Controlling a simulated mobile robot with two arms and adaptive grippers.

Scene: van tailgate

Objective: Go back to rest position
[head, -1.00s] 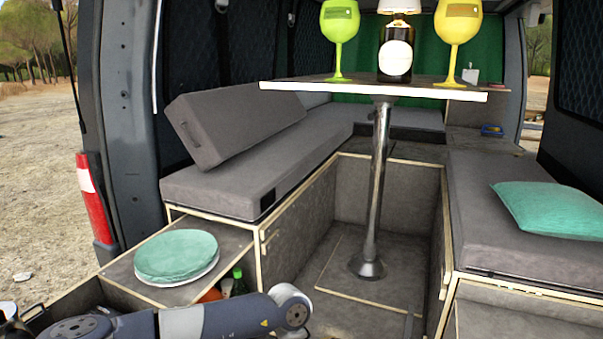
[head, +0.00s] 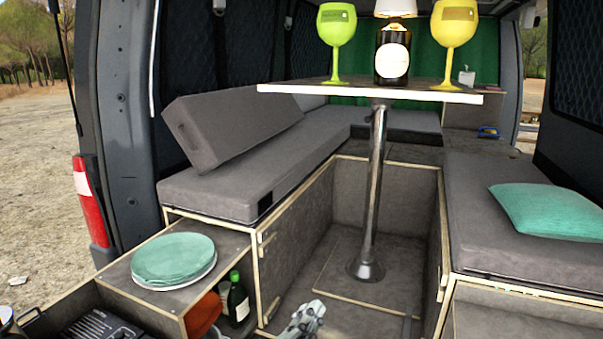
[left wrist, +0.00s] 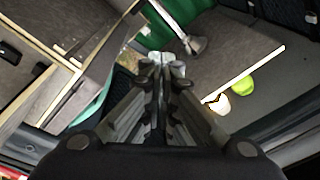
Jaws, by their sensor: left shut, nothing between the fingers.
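My left gripper (head: 312,308) shows at the bottom middle of the head view, over the van's floor in front of the table leg. In the left wrist view its fingers (left wrist: 162,62) point away from the camera, closed together with nothing between them. The rest of the left arm is out of the head view. My right gripper is in neither view.
A stack of teal plates (head: 174,260) sits on the pull-out cabinet (head: 222,246), with a green bottle (head: 238,298) inside. The table (head: 340,91) carries two glasses (head: 337,28) (head: 453,34) and a dark bottle (head: 393,52). Its leg (head: 374,190) stands behind my gripper.

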